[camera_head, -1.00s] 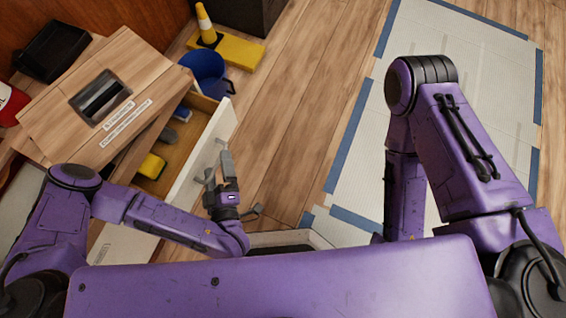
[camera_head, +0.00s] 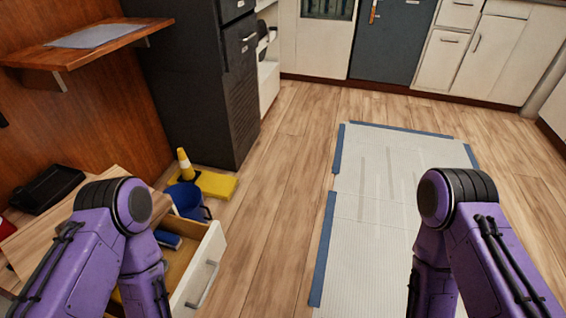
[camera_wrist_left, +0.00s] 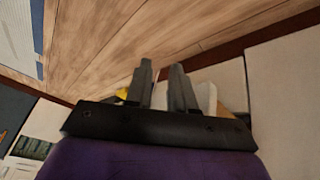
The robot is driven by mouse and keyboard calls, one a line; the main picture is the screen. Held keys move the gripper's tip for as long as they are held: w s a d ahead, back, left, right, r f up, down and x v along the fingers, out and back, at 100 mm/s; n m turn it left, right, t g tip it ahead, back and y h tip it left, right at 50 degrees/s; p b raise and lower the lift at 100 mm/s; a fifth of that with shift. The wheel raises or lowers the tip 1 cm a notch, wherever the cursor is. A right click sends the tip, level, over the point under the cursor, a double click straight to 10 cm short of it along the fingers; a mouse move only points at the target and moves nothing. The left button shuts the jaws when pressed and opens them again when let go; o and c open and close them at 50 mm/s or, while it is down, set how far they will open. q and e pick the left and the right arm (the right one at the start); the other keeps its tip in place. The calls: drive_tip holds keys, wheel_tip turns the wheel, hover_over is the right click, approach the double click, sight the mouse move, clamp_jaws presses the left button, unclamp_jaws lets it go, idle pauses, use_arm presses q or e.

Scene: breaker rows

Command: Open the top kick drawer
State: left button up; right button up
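The open drawer (camera_head: 212,258) has a white front with a grey bar handle (camera_head: 203,287). It stands pulled out from a wooden-topped cabinet (camera_head: 22,245) at the lower left of the head view. A blue item (camera_head: 168,240) lies inside it; my left arm hides part of the drawer. My left gripper (camera_wrist_left: 161,82) shows only in the left wrist view, with its two fingers apart and nothing seen between them. A pale shape and some yellow show behind the fingers, too little to identify. My right gripper is in neither view.
A blue bucket (camera_head: 187,200) and a yellow base with a cone (camera_head: 212,184) stand beyond the drawer. A tall dark cabinet (camera_head: 195,90) rises behind them. A taped white mat (camera_head: 375,210) covers the floor at right. Wooden floor (camera_head: 270,190) is clear between.

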use_arm(q)
drive_tip(key=s+a+r+n+g+y+p, duration=0.2)
drive_tip(key=s+a+r+y, duration=0.1)
drive_tip(key=a, duration=0.6)
wheel_tip(320, 180, up, 26)
drive_tip(key=p, duration=2.6)
drive_tip(key=shift+w+d+r+p, duration=0.2)
drive_tip(key=shift+d+p, duration=0.1)
drive_tip(key=shift+d, duration=0.1)
